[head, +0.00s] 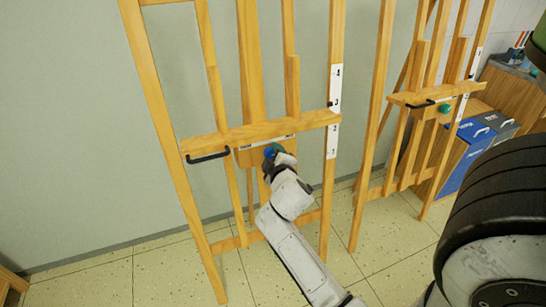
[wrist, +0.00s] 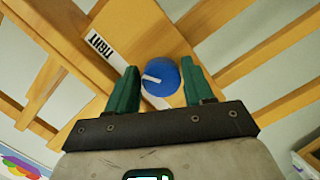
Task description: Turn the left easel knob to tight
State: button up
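The left easel (head: 228,138) is a wooden frame with a blue knob (head: 270,152) on the block under its crossbar. In the wrist view the knob (wrist: 168,84) is round with a white pointer line that points left. A white label reading TIGHT (wrist: 103,45) lies up and left of it. Another white strip (wrist: 152,99) shows below the knob, its text not readable. In the head view my wrist hides part of the knob.
A second easel (head: 408,100) with a green knob (head: 444,108) stands to the right. Black handles (head: 208,157) stick out from the crossbars. Blue and grey bins (head: 478,150) stand at the far right. The wall is close behind; tiled floor is open at front left.

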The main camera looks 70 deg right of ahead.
jog(key=shift+o, duration=1.3)
jog(key=shift+a, duration=0.1)
jog(key=b+v, duration=0.1)
jog(key=v, duration=0.9)
jog(key=shift+s+a, duration=0.2)
jog(key=shift+a, duration=0.1)
jog(key=s+a+f+g+y, duration=0.2)
jog(key=a+f+y, duration=0.2)
jog(key=a, duration=0.3)
jog(key=s+a+f+g+y+p, duration=0.1)
jog(key=a+f+y, duration=0.3)
jog(key=a, duration=0.4)
jog(key=s+a+f+m+g+y+p, duration=0.1)
jog(key=s+a+f+g+y, duration=0.2)
jog(key=a+f, duration=0.3)
jog(key=shift+a+f+g+y, duration=0.2)
jog(key=shift+a+g+y, duration=0.2)
jog(key=shift+a+y, duration=0.55)
jog(key=shift+s+a, duration=0.1)
jog(key=shift+a, duration=0.05)
